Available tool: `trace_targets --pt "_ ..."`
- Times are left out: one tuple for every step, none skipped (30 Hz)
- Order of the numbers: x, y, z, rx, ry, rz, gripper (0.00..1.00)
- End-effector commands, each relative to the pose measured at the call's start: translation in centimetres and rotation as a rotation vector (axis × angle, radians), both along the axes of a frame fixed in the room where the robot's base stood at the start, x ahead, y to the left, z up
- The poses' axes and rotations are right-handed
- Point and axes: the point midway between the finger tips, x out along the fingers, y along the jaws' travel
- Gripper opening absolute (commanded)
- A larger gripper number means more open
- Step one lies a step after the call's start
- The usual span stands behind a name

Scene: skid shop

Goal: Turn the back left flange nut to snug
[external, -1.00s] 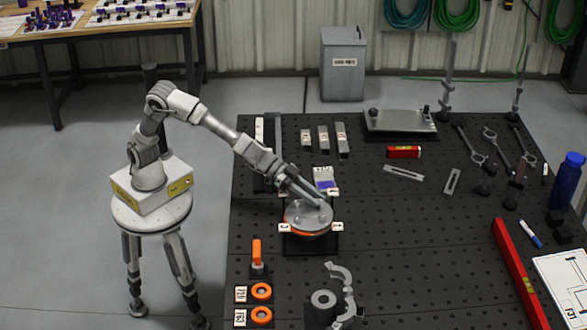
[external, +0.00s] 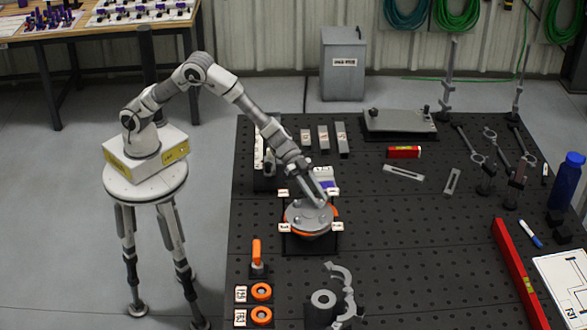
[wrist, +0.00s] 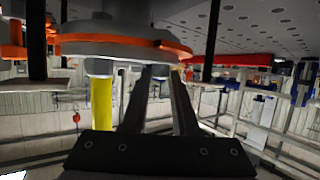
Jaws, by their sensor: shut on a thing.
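The round grey flange (external: 303,221) with an orange rim sits on a dark base on the perforated bench, with small white tags around it. My gripper (external: 322,204) reaches down onto the flange's back right part in the external view. The wrist view shows the grey flange with its orange ring (wrist: 120,47) across the top, and my gripper's two dark fingers (wrist: 160,72) meet at its face. The fingers are shut on a flange nut, which they hide. A yellow cylinder (wrist: 102,105) stands against the flange beside them. Which nut is held cannot be told.
Grey blocks (external: 323,138) and a grey plate (external: 400,122) are behind. A red level (external: 520,272) lies at the right. The bench right of the flange is mostly clear.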

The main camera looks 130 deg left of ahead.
Motion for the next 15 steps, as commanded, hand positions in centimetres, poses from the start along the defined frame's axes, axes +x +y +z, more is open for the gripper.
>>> trace_targets --pt "0.12 0.18 0.51 0.001 -0.005 -0.005 0.0" --pt "0.13 0.17 0.51 0.001 -0.005 -0.01 0.0" --pt "0.15 0.18 0.5 0.001 -0.006 -0.015 0.0" --pt "0.16 0.18 0.5 0.002 -0.007 -0.019 0.0" --pt "0.16 0.19 0.47 0.002 -0.007 -0.021 0.0" --pt "0.17 0.18 0.45 0.0 -0.007 -0.024 0.0" --pt "0.17 0.18 0.43 0.001 -0.007 -0.025 0.0" --pt "0.17 0.18 0.4 0.0 -0.007 -0.026 0.0" --pt "0.18 0.17 0.38 0.001 -0.007 -0.027 0.0" --pt "0.18 0.17 0.37 0.001 -0.007 -0.027 0.0" --pt "0.19 0.16 0.36 0.001 -0.007 -0.028 0.0" --pt "0.19 0.16 0.35 0.001 -0.007 -0.028 0.0" --pt "0.19 0.16 0.36 0.001 -0.007 -0.028 0.0" --pt "0.19 0.16 0.36 0.001 -0.007 -0.028 0.0" --pt "0.2 0.15 0.37 0.0 -0.008 -0.028 0.0"
